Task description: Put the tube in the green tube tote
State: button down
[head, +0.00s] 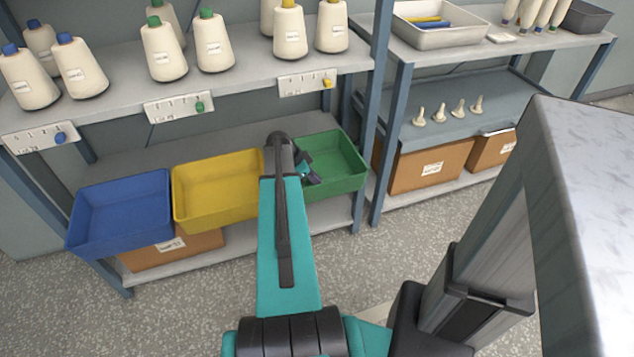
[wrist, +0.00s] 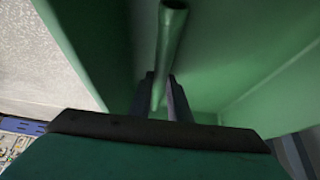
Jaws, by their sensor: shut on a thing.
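The green tube tote (head: 345,162) stands at the right end of the row of totes on the lower shelf. My gripper (wrist: 163,95) is shut on a green tube (wrist: 169,45). In the wrist view the tube stands up between the two dark fingers, with its open end toward the top. Green walls of the tote (wrist: 85,45) surround the gripper and tube there. In the head view my arm partly hides the tote's left side, and the tube cannot be made out. I cannot tell whether the tube touches the tote floor.
A yellow tote (head: 215,205) stands just left of the green one, and a blue tote (head: 120,210) is at the far left. Cones of yarn (head: 163,50) stand on the shelf above. A blue shelf post (head: 375,130) rises close to the green tote's right.

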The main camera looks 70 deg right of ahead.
jog(key=shift+f, duration=0.45)
jog(key=shift+f, duration=0.15)
jog(key=c, duration=1.6)
grip_release()
jog(key=shift+c, duration=0.2)
jog(key=shift+r, duration=0.25)
jog(key=v, duration=1.2)
jog(key=shift+f, duration=0.1)
